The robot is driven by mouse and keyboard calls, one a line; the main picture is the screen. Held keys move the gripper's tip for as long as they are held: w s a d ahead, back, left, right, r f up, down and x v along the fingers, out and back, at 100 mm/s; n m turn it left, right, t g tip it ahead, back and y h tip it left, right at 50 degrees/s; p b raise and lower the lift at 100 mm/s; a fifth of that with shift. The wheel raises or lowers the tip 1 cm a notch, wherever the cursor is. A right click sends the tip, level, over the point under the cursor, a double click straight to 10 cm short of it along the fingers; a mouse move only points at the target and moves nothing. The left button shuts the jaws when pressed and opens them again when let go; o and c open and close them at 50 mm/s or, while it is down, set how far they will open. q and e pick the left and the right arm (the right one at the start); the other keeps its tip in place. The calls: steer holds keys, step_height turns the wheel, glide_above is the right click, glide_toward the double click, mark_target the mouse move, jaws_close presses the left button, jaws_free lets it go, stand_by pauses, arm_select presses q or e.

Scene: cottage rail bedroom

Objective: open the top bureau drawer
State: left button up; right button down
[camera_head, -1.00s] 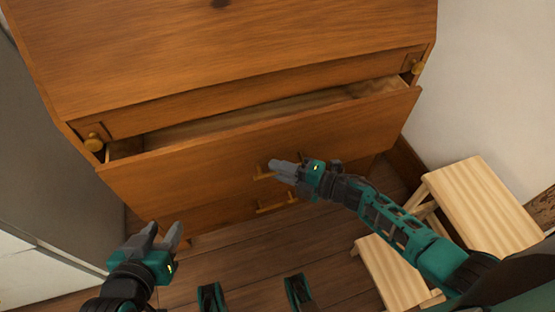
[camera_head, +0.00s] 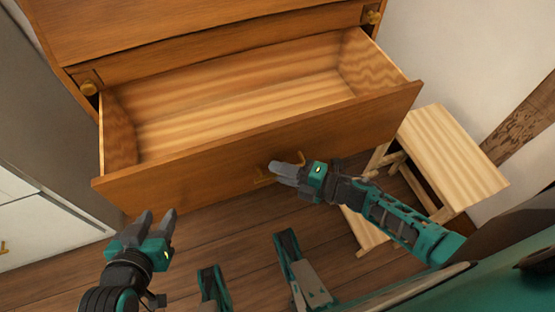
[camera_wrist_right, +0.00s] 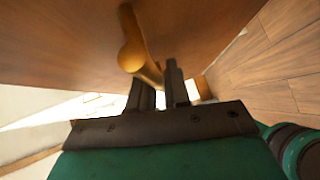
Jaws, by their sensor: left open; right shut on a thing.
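The wooden bureau (camera_head: 200,30) stands ahead with its top drawer (camera_head: 160,173) pulled well out. The drawer's inside (camera_head: 240,100) is pale wood and looks empty. My right gripper (camera_head: 275,168) is shut on the brass drawer handle (camera_head: 262,181) at the middle of the drawer front. In the right wrist view the handle (camera_wrist_right: 133,57) runs down between the fingers of the right gripper (camera_wrist_right: 158,85). My left gripper (camera_head: 158,220) is open and empty, in front of and below the drawer's left end.
A light wooden step stool (camera_head: 455,155) stands at the right, near my right arm. A grey wall or panel (camera_head: 35,110) and a white cabinet (camera_head: 40,225) are at the left. Two brass knobs (camera_head: 88,89) flank the bureau above the drawer. Wooden floor (camera_head: 235,240) shows below.

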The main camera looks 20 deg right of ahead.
arm_select(q)
steer(key=shift+s+a+r, duration=0.1)
steer(key=shift+s+a, duration=0.1)
arm_select(e)
steer(key=s, duration=0.2)
steer(key=shift+s+d, duration=0.15)
steer(key=shift+s, duration=0.25)
arm_select(q)
steer(key=shift+s, duration=0.1)
arm_select(e)
steer(key=c, duration=1.2)
jaws_free()
arm_select(q)
steer(key=shift+s+a+r+p, duration=0.15)
steer(key=shift+a+r+p, duration=0.2)
steer(key=shift+p, duration=0.8)
arm_select(e)
steer(key=v, duration=1.3)
arm_select(q)
steer(key=shift+d+r, duration=0.1)
